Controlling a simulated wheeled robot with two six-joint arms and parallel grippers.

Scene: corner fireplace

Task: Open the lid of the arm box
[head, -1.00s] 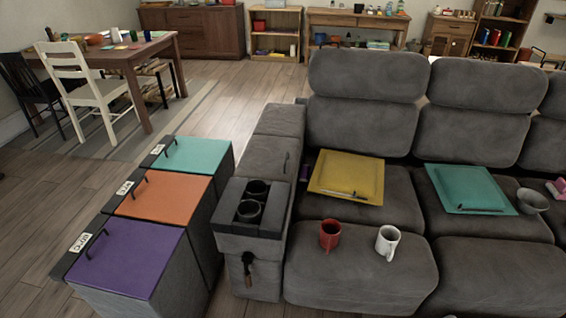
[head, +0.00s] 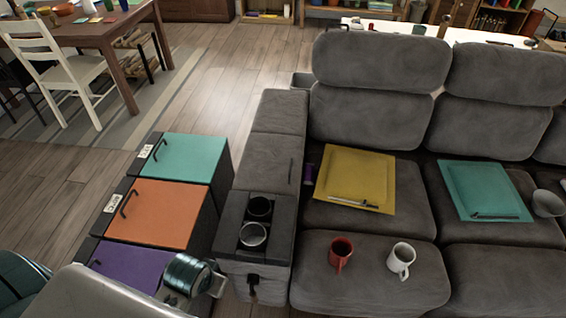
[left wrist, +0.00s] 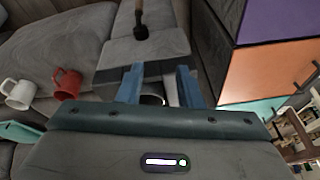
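The arm box is the grey upholstered sofa arm, and its lid (head: 262,160) lies flat and closed behind the cup holders. A thin dark handle (head: 290,171) sits near the lid's right edge. My left gripper (head: 215,284) comes in at the bottom left, in front and to the left of the cup-holder block, apart from the lid. In the left wrist view its two blue-grey fingers (left wrist: 158,86) are spread with nothing gripped, over the cup-holder end of the arm. The lid cannot be made out clearly there. My right gripper is not in view.
The cup-holder block (head: 232,222) forms the arm's front end. Bins with teal (head: 188,156), orange (head: 160,214) and purple (head: 130,268) lids stand left of it. A red mug (head: 340,253), white mug (head: 400,258) and yellow tray (head: 345,170) are on the sofa.

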